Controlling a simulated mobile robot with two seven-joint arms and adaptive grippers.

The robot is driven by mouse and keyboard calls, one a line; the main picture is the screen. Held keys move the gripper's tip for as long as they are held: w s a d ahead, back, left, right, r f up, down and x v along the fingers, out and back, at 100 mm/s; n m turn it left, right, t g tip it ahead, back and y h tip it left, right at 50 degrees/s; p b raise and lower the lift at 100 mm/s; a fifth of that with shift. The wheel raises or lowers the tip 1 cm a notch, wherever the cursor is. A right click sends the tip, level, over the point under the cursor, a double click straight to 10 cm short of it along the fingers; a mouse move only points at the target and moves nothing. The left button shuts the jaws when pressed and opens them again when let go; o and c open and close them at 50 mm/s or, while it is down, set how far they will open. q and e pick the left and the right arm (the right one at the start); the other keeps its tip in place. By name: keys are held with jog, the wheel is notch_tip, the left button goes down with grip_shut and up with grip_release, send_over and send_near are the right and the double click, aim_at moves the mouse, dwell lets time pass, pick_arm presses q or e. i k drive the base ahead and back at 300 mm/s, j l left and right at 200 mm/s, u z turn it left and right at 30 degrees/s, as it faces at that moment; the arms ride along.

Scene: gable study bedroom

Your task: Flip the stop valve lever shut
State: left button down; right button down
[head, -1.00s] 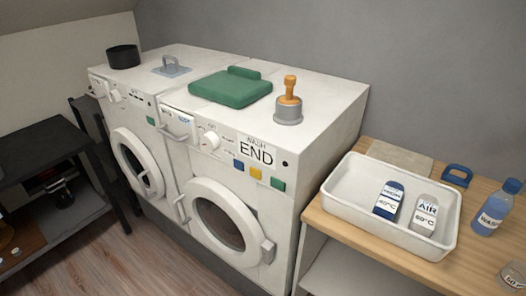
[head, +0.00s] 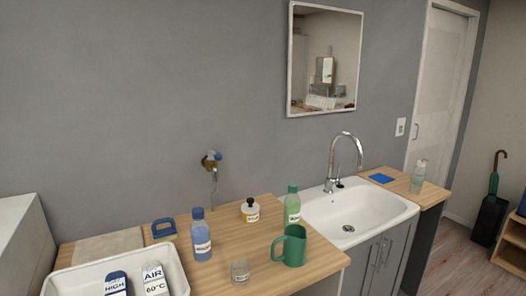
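A small brass valve (head: 209,163) with a blue lever (head: 218,156) is fixed to the grey wall above the wooden counter, left of the picture's middle. A thin grey pipe (head: 214,188) runs down from it towards the counter. The lever looks short and sits at the valve's upper right; its exact direction is too small to tell. Neither of my grippers is in view.
On the wooden counter (head: 165,256) stand a white tray (head: 181,277), blue bottle (head: 202,240), white jar (head: 250,212), green bottle (head: 292,208), green jug (head: 295,247) and small glass (head: 240,273). A white sink (head: 390,216) with a tall tap (head: 332,160) is to the right.

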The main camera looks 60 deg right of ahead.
aim_at(218, 156)
jog(key=z, duration=1.5)
jog(key=i+l+u, duration=0.15)
jog(key=i, duration=0.75)
